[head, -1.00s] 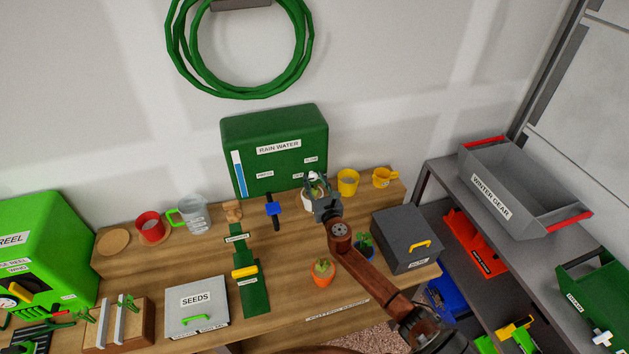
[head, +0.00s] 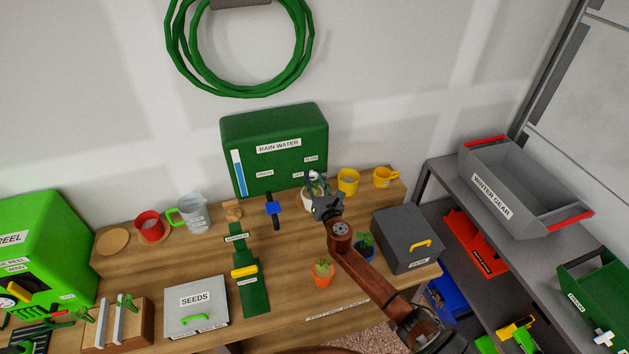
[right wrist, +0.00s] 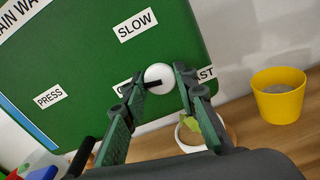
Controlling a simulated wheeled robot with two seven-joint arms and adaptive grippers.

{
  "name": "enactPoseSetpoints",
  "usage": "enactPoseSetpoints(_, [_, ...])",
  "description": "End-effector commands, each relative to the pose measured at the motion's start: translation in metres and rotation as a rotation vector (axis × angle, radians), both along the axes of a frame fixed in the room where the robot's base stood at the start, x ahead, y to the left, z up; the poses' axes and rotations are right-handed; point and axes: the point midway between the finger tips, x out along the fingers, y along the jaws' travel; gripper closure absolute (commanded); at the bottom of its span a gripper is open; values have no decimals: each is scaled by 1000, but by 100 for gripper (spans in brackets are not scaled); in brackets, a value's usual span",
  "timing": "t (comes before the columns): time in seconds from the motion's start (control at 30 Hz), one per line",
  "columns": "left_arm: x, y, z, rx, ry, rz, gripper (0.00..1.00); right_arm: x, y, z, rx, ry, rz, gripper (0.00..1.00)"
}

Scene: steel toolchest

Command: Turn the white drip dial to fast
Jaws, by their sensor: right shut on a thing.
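The white drip dial (right wrist: 158,77) is a round knob on the front of the green rain water tank (head: 257,151). Its black pointer points left, toward a label mostly hidden behind a finger. The SLOW label (right wrist: 135,24) is above the dial, and the FAST label (right wrist: 205,75) to its right is partly covered by the other finger. My right gripper (right wrist: 160,84) has one finger on each side of the dial and is shut on it. In the head view my right gripper (head: 318,186) is at the tank's lower right front. My left gripper is not in view.
A white pot with a plant (right wrist: 190,137) stands just below the gripper. A yellow cup (right wrist: 279,95) is to the right. A terracotta pot (head: 322,271) and a grey box (head: 407,240) stand near my right arm. Bare wall lies right of the tank.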

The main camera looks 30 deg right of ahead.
Motion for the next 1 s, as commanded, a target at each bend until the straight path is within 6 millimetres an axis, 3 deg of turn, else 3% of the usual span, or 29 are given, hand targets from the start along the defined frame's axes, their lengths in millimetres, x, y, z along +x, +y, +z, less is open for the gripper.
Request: enactPoseSetpoints(1.0, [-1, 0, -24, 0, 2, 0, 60, 0, 0, -1, 933, -225, -2, 98])
